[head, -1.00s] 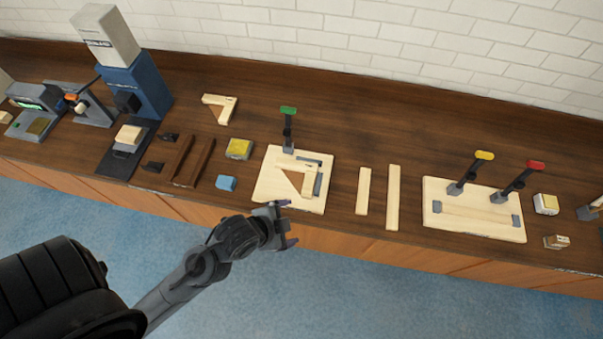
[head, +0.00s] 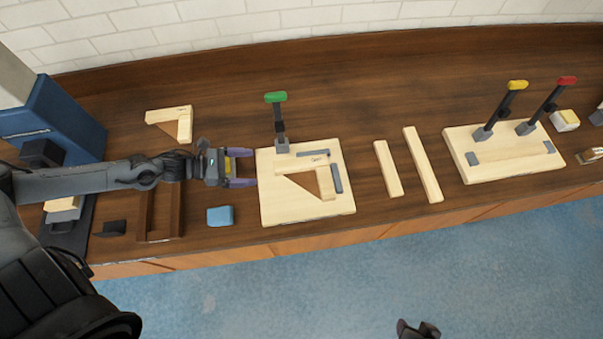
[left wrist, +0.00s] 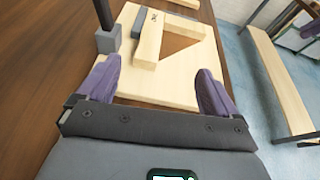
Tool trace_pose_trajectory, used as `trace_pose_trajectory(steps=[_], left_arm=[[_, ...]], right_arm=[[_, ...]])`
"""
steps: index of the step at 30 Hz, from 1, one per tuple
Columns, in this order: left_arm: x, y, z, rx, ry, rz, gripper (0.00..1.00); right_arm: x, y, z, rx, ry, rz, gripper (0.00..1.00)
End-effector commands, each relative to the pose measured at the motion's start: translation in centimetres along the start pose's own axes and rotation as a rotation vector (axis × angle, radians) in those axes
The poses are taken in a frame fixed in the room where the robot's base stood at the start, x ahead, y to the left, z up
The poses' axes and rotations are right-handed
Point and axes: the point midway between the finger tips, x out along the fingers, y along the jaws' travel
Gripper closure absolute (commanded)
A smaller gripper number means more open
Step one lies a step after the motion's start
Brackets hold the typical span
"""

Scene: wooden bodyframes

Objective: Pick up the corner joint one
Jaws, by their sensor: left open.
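One light wooden L-shaped corner joint (head: 326,182) lies on the pale jig board (head: 275,213) below the green-handled clamp (head: 277,115). It also shows ahead of the fingers in the left wrist view (left wrist: 148,42). A brown triangle of wood shows inside its angle. Another L-shaped corner piece (head: 184,126) lies on the bench at the back left. I cannot tell which is number one. My left gripper (head: 243,168) is open, just left of the jig board, with its fingers pointing right. Dark parts, likely my right gripper (head: 418,330), show at the bottom edge, cut off.
A blue block (head: 220,216) and dark wooden strips (head: 175,210) lie near the front edge. Two light bars (head: 388,168) and a second clamp board (head: 500,172) stand to the right. Bench behind is clear.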

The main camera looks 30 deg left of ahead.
Motion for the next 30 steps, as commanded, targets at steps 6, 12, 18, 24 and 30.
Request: trace_pose_trajectory(steps=[6,12,18,24,30], left_arm=[[0.2,1.7,-1.7,0.069,0.055,-0.018,0.07],[1.9,1.8,-1.7,0.068,0.047,-0.014,0.07],[4.1,1.7,-1.7,0.067,0.047,-0.014,0.07],[5.5,1.6,-1.8,0.067,0.050,-0.016,0.07],[6.1,1.6,-1.8,0.066,0.050,-0.016,0.07]], right_arm=[[2.8,0.3,0.9,-0.007,-0.001,0.011,0.57],[3.5,0.5,1.2,-0.010,0.001,0.016,0.57],[4.1,0.2,1.3,-0.007,0.002,0.010,0.57],[4.3,0.1,1.4,-0.004,0.002,0.007,0.57],[4.3,0.1,1.3,-0.001,0.003,0.004,0.57]])
